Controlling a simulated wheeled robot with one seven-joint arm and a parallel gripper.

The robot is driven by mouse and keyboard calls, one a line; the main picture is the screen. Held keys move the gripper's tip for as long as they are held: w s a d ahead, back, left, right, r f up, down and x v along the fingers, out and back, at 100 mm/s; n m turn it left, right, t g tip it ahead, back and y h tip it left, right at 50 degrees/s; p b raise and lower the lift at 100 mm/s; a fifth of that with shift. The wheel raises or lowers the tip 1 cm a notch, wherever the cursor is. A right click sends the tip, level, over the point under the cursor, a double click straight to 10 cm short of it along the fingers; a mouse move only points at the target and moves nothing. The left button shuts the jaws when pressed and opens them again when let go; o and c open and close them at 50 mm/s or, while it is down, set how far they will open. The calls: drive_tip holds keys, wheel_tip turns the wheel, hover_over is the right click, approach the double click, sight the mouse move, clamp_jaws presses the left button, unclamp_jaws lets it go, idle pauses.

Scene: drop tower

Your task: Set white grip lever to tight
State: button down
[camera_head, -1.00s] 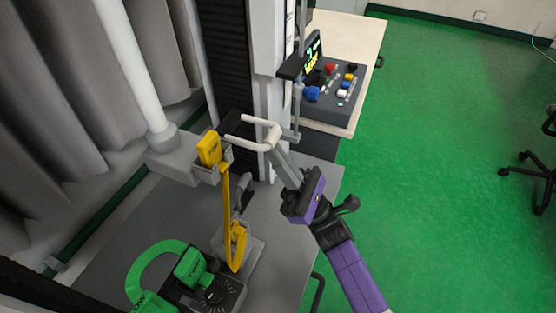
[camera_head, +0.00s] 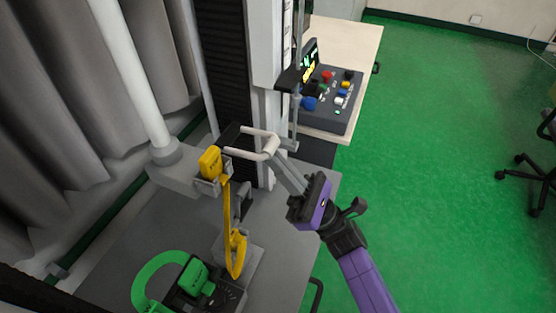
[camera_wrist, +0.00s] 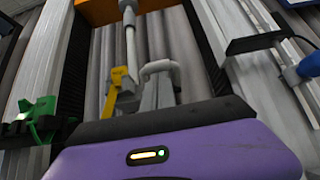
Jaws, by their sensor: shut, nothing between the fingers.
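The white grip lever (camera_head: 258,137) is a pale U-shaped handle at the grey upper clamp, beside the yellow grip piece (camera_head: 210,162), in front of the machine column. It also shows in the wrist view (camera_wrist: 160,67), above the purple gripper body. My gripper (camera_head: 274,156) reaches up from the lower right, with its grey fingers shut. The fingertips are at the right end of the lever, touching or very close to it; I cannot tell which. Nothing shows between the fingers. The clamp jaws behind the lever are partly hidden.
A yellow strap (camera_head: 228,205) hangs below the upper clamp to a lower fixture. A green curved part (camera_head: 150,275) stands at the lower left. A control box (camera_head: 330,100) with coloured buttons stands on a table behind.

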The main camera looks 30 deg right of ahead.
sight(274, 145)
drive_tip(key=r+g+h+p, duration=0.1)
drive_tip(key=r+p, duration=0.2)
drive_tip(key=p, duration=0.1)
drive_tip(key=r+g+h+p, duration=0.1)
drive_tip(key=r+g+p, duration=0.1)
drive_tip(key=p, duration=0.2)
drive_tip(key=r+g+h+p, duration=0.2)
drive_tip(key=r+p, duration=0.1)
drive_tip(key=p, duration=0.1)
drive_tip(key=shift+w+a+r+p, duration=0.3)
drive_tip(key=shift+w+r, duration=0.05)
drive_tip(key=shift+w, duration=0.05)
drive_tip(key=shift+w+a+r, duration=0.65)
drive_tip(key=shift+w+r, duration=0.25)
drive_tip(key=shift+r, duration=0.05)
drive_tip(key=shift+w+a+r, duration=0.6)
drive_tip(key=shift+w+r, duration=0.25)
drive_tip(key=shift+r, duration=0.1)
drive_tip(key=shift+f, duration=0.1)
